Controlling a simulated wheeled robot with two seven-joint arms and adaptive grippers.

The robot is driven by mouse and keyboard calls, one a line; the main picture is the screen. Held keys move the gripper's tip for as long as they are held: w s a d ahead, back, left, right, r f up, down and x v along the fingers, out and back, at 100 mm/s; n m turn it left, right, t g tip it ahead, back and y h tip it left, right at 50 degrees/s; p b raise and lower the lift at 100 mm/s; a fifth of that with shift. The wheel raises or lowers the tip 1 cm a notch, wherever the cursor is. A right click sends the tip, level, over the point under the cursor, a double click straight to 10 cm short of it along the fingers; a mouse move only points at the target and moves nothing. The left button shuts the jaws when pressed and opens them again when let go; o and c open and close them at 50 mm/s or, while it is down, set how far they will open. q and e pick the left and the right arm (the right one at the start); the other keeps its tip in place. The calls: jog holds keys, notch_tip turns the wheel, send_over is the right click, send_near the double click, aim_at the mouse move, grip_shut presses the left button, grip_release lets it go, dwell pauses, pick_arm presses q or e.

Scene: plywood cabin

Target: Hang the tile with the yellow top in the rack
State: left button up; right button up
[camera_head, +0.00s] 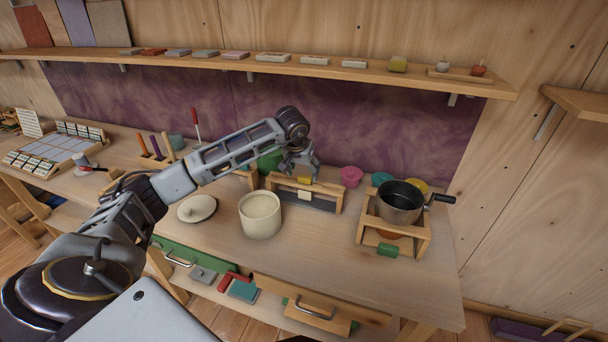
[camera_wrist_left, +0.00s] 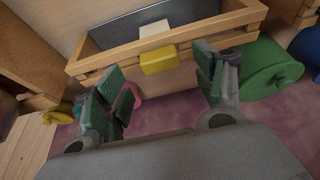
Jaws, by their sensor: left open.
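The wooden rack (camera_head: 331,188) stands at the back of the bench, and its slatted bar also shows in the left wrist view (camera_wrist_left: 220,42). A yellow block (camera_head: 304,181), the tile's top, sits at the rack's upper bar, with a white piece (camera_head: 304,195) just below it. In the left wrist view the yellow top (camera_wrist_left: 158,58) lies against the bar and the white piece (camera_wrist_left: 154,28) shows beyond it. Whether they join is hidden by the bar. My left gripper (camera_head: 301,166) is open just above and behind the yellow top, its fingers (camera_wrist_left: 163,82) spread either side of it, apart from it.
A cream pot (camera_head: 261,216) and a lid (camera_head: 197,208) are in front-left of the rack. A dark saucepan (camera_head: 400,203) on a wooden stand is to the right. A shelf (camera_head: 270,68) runs above. Bench front right is clear.

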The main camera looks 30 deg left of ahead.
pick_arm(q)
jog(key=v, duration=0.9)
jog(key=shift+s+f, duration=0.1)
jog(key=shift+s, duration=0.15)
dwell(0.9)
